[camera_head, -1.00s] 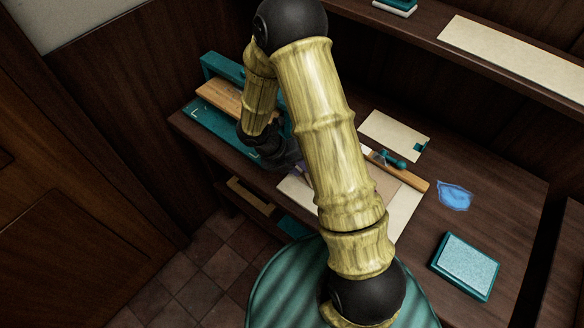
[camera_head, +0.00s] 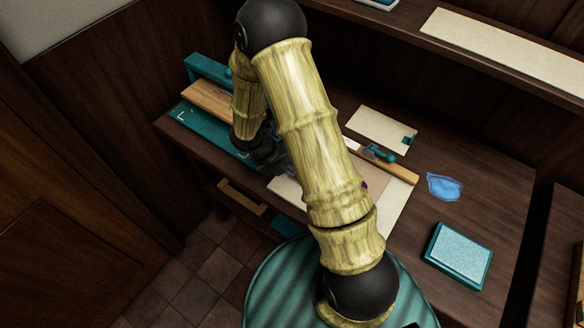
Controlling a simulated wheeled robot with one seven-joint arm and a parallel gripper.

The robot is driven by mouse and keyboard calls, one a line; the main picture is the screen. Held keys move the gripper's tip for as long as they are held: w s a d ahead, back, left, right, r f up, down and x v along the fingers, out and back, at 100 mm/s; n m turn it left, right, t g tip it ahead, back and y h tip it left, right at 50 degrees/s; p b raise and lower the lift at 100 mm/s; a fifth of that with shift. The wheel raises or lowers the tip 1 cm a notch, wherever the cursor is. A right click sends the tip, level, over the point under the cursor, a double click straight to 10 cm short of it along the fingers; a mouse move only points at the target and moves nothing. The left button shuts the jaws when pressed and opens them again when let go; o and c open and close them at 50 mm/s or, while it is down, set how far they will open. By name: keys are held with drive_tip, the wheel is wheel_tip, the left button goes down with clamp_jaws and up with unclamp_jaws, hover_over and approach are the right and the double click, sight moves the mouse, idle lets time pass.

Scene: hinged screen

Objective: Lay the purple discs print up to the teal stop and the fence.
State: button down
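My gripper (camera_head: 277,163) is dark and small, low over the front left of the table, beside the teal board (camera_head: 208,133). My arm hides much of it, and its fingers cannot be made out. A small purple patch (camera_head: 364,185) shows at the right edge of my forearm, on a tan and cream sheet (camera_head: 392,205); it may belong to the purple discs print, mostly hidden. A wooden bar (camera_head: 207,97) lies along the teal board, with a raised teal piece (camera_head: 206,69) behind it. I cannot tell which parts are the stop and the fence.
A cream card (camera_head: 378,125) with a teal tab lies at the back. A wooden-handled tool (camera_head: 385,163) lies in front of it. A blue patch (camera_head: 444,186) and a teal-edged pad (camera_head: 458,256) are on the right. A shelf (camera_head: 400,32) runs along the back.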

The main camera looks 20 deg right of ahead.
drive_tip(key=c, duration=2.1)
unclamp_jaws()
drive_tip(key=shift+c, duration=0.2)
drive_tip(key=o, duration=0.5)
drive_tip(key=shift+c, duration=0.3)
drive_tip(key=shift+a, duration=0.1)
wheel_tip(320, 180, up, 7)
drive_tip(key=p, duration=0.7)
